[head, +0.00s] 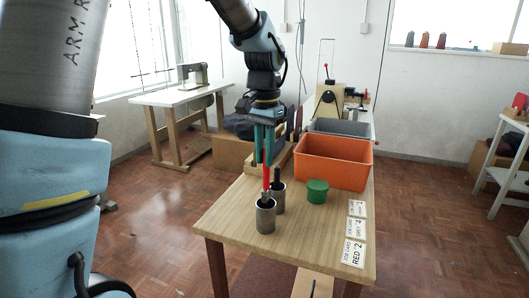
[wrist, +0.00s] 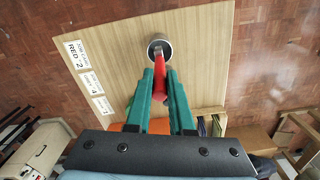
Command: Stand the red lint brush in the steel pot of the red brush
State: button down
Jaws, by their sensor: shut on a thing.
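My gripper (head: 264,158) is shut on the red lint brush (head: 266,178) and holds it upright, pointing down. The front steel pot (head: 266,219) stands on the table right under the brush. The brush's lower end is at the pot's mouth; I cannot tell how far inside it is. In the wrist view the red brush (wrist: 159,64) runs from between my fingers to the rim of the steel pot (wrist: 160,42). A second steel pot (head: 279,201) stands just behind, with a dark handle (head: 277,175) rising from it.
A green tub (head: 317,191) stands right of the pots. An orange bin (head: 334,162) is behind it, with a grey bin (head: 340,127) farther back. Several job cards (head: 353,255) lie along the table's right edge. The table's (head: 310,235) front middle is clear.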

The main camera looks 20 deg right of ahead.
jog(key=shift+f+b, duration=1.4)
jog(key=shift+f, duration=1.6)
jog(key=c, duration=0.7)
grip_release()
jog(key=shift+r, duration=0.15)
notch_tip(320, 180, up, 11)
jog(key=shift+f, duration=0.2)
jog(key=w+a+f+n+p, duration=0.1)
jog(key=a+f+n+p, duration=0.15)
jog(key=a, duration=0.55)
jog(key=w+a+f+n+p, duration=0.1)
jog(key=a+f+n, duration=0.15)
jog(key=a, duration=0.45)
jog(key=s+a+f+n+p, duration=0.1)
jog(key=s+a+f+n, duration=0.1)
jog(key=a, duration=0.5)
jog(key=s+a+f+n+t+p, duration=0.1)
jog(key=s+a+n, duration=0.2)
jog(key=a, duration=0.4)
jog(key=shift+s+a+f+t, duration=0.25)
jog(key=shift+s+f+t, duration=0.05)
jog(key=shift+f, duration=0.1)
